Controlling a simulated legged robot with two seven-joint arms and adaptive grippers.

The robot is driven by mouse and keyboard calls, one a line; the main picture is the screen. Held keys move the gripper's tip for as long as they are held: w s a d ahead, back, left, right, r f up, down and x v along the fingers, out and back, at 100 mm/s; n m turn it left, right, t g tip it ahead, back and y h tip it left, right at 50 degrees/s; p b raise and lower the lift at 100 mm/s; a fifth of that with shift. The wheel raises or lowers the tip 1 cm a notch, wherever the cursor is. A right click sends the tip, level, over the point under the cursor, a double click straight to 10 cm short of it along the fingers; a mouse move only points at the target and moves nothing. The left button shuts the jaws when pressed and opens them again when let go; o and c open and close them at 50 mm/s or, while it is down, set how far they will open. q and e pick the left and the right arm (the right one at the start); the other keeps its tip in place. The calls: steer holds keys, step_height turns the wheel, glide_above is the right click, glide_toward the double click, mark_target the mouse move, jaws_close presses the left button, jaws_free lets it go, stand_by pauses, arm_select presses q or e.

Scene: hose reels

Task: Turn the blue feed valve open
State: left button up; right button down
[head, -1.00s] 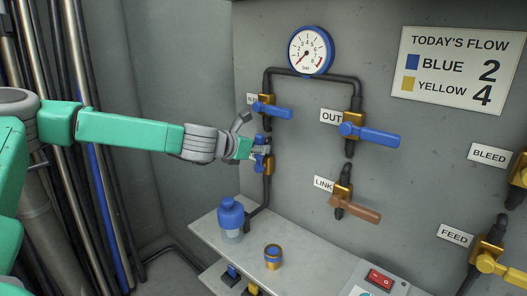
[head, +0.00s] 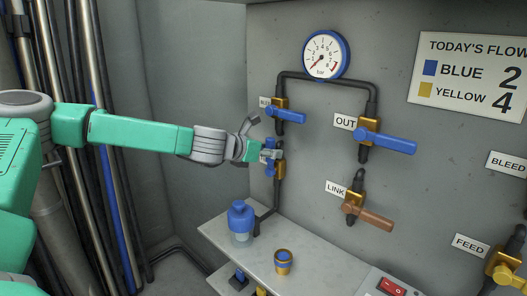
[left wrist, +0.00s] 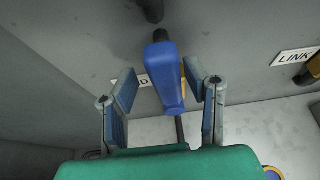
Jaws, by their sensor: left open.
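The blue feed valve (head: 270,169) is on the left pipe, below another blue-handled valve. Its handle points roughly up and down, in line with the pipe. My left gripper (head: 266,153) is at this handle and hides part of it. In the left wrist view, the blue handle (left wrist: 169,75) stands between the two open fingers of my left gripper (left wrist: 160,92), with a visible gap on the left side. The label behind is mostly covered, with only a "D" showing. My right gripper is in neither view.
The upper blue valve (head: 285,114) sits just above my gripper. The OUT valve (head: 385,141), brown LINK valve (head: 370,216) and gauge (head: 325,54) are to the right. A blue-capped bottle (head: 241,222) and a small blue-and-brass cup (head: 283,262) stand on the shelf below.

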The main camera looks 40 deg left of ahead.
arm_select(q)
steer(key=v, duration=1.2)
steer(key=shift+a+f, duration=0.1)
